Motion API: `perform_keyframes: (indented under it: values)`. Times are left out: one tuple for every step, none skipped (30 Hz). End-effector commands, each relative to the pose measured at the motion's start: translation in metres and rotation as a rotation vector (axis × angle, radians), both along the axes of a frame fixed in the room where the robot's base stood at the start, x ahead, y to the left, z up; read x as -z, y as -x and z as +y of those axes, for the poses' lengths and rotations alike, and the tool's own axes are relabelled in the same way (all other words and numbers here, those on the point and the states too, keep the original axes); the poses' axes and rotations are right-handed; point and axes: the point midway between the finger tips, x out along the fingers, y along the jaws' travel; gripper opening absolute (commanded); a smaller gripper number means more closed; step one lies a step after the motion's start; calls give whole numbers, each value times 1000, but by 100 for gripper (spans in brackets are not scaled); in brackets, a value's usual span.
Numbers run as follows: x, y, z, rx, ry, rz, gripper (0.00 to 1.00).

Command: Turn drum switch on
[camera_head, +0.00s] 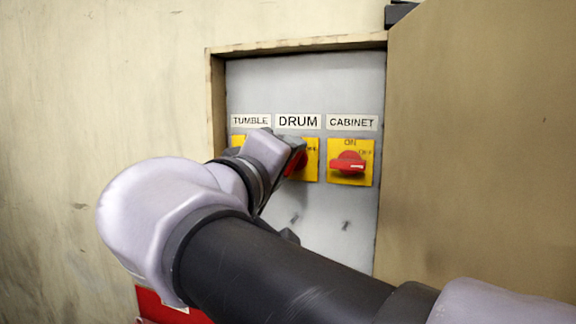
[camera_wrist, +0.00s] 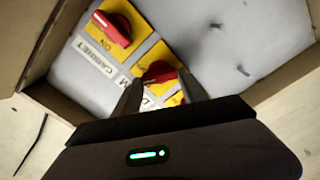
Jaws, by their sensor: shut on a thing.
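The drum switch is a red rotary knob (camera_head: 300,163) on a yellow plate (camera_head: 312,160), under the DRUM label (camera_head: 298,121). My gripper (camera_head: 293,153) reaches it from the left and hides part of it, including part of its plate's markings. In the wrist view the red drum knob (camera_wrist: 157,72) lies between the two fingertips of my gripper (camera_wrist: 160,80), which is shut on it. The knob's exact angle is hard to tell.
The cabinet switch (camera_head: 348,163), with its red handle lying sideways, is to the right. The tumble switch plate (camera_head: 238,140) is mostly hidden by my arm. The grey panel (camera_head: 340,85) is recessed in a wooden frame (camera_head: 300,45). A tan panel (camera_head: 480,140) juts out at right.

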Motion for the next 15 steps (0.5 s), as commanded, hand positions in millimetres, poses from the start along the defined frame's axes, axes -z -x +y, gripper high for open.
perform_keyframes:
  values:
    - [0, 0, 0, 1, 38, 14, 9]
    - [0, 0, 0, 1, 64, 24, 9]
    - [0, 0, 0, 1, 99, 36, 9]
    - [0, 0, 0, 1, 123, 45, 9]
    - [0, 0, 0, 1, 147, 54, 9]
    - [0, 0, 0, 1, 178, 65, 9]
    - [0, 0, 0, 1, 202, 74, 9]
    - [0, 0, 0, 1, 225, 82, 9]
    - [0, 0, 0, 1, 253, 92, 9]
    - [0, 0, 0, 1, 273, 100, 9]
    - [0, 0, 0, 1, 292, 106, 9]
    - [0, 0, 0, 1, 318, 116, 9]
    - [0, 0, 0, 1, 335, 122, 9]
    - [0, 0, 0, 1, 350, 128, 9]
    - [0, 0, 0, 1, 371, 135, 9]
